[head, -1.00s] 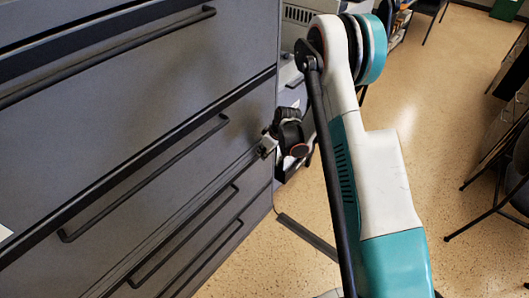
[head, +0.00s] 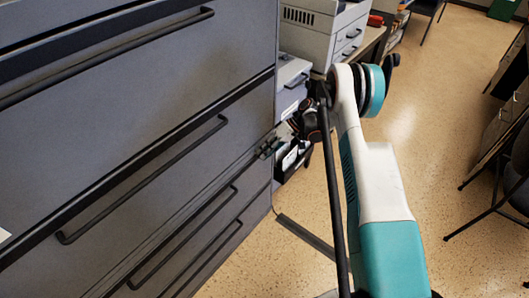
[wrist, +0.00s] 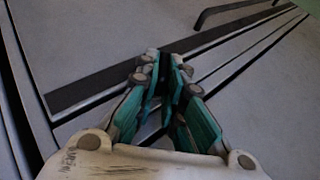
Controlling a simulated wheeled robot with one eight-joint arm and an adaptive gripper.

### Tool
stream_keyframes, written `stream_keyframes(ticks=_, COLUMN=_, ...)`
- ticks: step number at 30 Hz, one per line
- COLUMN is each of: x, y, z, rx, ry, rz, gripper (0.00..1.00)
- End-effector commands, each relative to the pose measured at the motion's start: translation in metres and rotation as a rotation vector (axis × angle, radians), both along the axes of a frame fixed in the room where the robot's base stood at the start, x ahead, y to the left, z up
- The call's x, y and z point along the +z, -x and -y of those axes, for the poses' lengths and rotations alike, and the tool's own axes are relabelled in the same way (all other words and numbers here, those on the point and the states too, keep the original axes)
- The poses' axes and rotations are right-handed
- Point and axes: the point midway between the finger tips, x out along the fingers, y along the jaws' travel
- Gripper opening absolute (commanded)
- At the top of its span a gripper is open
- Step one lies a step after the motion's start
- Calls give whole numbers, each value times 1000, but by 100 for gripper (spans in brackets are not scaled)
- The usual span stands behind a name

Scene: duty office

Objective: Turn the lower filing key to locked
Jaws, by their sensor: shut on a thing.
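The grey filing cabinet (head: 140,105) fills the left of the head view, with long dark bar handles on its drawers. My gripper (head: 268,148) is at the cabinet's right edge, beside the seam under the middle drawer. In the wrist view my gripper (wrist: 164,62) has its teal-padded fingers close together at the tips, against the cabinet front (wrist: 95,45). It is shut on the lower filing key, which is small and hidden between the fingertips. I cannot tell which way the key is turned.
A dark drawer handle (wrist: 235,12) shows near the top of the wrist view. A light grey office machine (head: 318,28) stands behind the cabinet. The speckled floor (head: 425,100) is open to the right, with a dark chair (head: 505,200) at the right edge.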

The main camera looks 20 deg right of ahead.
Motion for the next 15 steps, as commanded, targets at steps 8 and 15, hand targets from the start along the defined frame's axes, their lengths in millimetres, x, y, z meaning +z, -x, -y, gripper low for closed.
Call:
stream_keyframes(ticks=8, x=-4, y=-2, z=3, rx=-2, ry=-146, rz=-106, gripper=0)
stream_keyframes(ticks=15, x=-4, y=-2, z=3, rx=-3, ry=-212, rz=-154, gripper=0)
